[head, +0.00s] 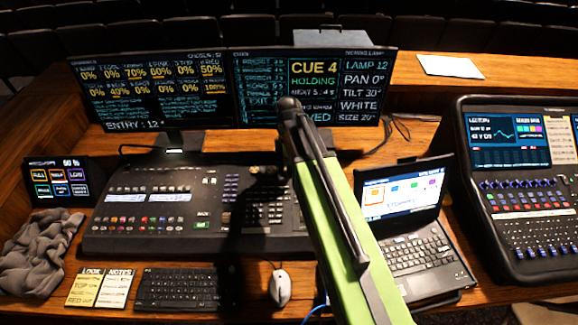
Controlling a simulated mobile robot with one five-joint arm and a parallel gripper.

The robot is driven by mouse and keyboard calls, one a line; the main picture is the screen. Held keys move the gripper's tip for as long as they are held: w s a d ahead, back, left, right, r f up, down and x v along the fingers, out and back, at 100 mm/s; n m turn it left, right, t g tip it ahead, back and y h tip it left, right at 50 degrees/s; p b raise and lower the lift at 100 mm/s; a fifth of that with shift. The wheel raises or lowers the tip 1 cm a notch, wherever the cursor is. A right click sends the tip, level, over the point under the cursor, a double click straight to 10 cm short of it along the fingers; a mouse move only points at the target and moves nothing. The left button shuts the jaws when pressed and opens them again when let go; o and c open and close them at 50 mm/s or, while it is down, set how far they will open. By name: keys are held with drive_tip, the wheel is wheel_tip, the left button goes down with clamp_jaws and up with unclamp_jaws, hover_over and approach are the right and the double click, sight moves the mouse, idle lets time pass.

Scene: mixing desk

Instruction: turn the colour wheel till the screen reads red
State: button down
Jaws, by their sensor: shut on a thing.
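The right monitor (310,88) reads LAMP 12, PAN 0°, TILT 30°, WHITE and SIZE 20°; its colour line (360,104) says WHITE. The lighting console (140,235) lies below the monitors, with buttons, faders and small displays. My green and black arm reaches up across the picture from the bottom and covers the console's right part. My gripper (268,173) shows only as a small dark shape left of the arm, low over the console. It is shut on what seems to be the colour wheel, which is too dark and covered to make out clearly.
An open laptop (425,255) stands right of my arm, and a sound desk (520,190) at the far right. A keyboard (178,288), mouse (280,286), notes (98,288) and grey cloth (38,255) line the front. A small touch screen (60,182) stands left.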

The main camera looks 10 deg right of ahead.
drive_tip(key=shift+m, duration=2.8)
drive_tip(key=c, duration=1)
unclamp_jaws()
drive_tip(key=shift+c, duration=0.2)
wheel_tip(320, 180, up, 18)
drive_tip(key=p, duration=1.7)
drive_tip(key=shift+f, duration=0.25)
